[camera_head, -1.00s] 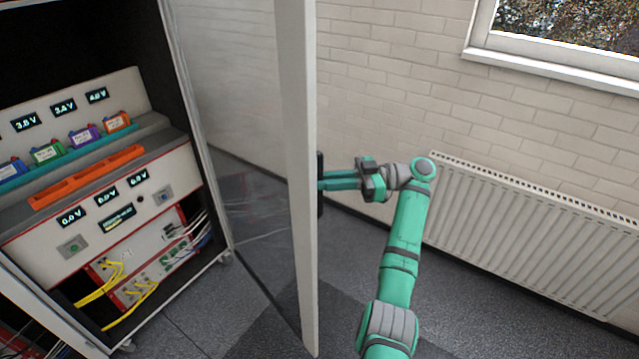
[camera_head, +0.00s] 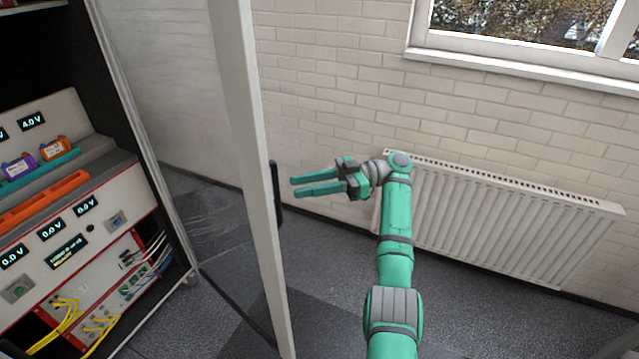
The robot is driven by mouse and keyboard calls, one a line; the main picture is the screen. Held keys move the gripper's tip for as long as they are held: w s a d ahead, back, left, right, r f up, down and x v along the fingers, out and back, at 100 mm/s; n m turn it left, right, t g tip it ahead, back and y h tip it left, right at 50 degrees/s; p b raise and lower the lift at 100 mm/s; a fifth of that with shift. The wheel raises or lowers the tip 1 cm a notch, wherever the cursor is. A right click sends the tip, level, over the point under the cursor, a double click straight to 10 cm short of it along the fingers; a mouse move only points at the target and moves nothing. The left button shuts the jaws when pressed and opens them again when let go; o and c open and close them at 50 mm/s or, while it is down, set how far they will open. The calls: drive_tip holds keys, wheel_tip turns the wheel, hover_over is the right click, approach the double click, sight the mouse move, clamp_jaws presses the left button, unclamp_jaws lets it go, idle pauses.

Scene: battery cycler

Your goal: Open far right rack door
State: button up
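The rack door (camera_head: 246,150) is a glass panel in a light frame. It stands swung wide open from the right side of the rack (camera_head: 125,125). Its dark handle (camera_head: 277,193) is on the outer face near the free edge. My gripper (camera_head: 294,187) is to the right of the handle with its two green fingers pointing left at it. The fingers are parted with nothing between them, and a small gap shows between the fingertips and the handle.
Inside the rack are battery modules (camera_head: 54,148), voltage displays, an orange tray (camera_head: 42,200) and cables (camera_head: 150,262). A white radiator (camera_head: 490,220) stands along the brick wall (camera_head: 340,90) at right, below a window. The grey floor between door and radiator is clear.

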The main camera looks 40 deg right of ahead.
drive_tip(key=v, duration=0.3)
drive_tip(key=shift+d, duration=0.4)
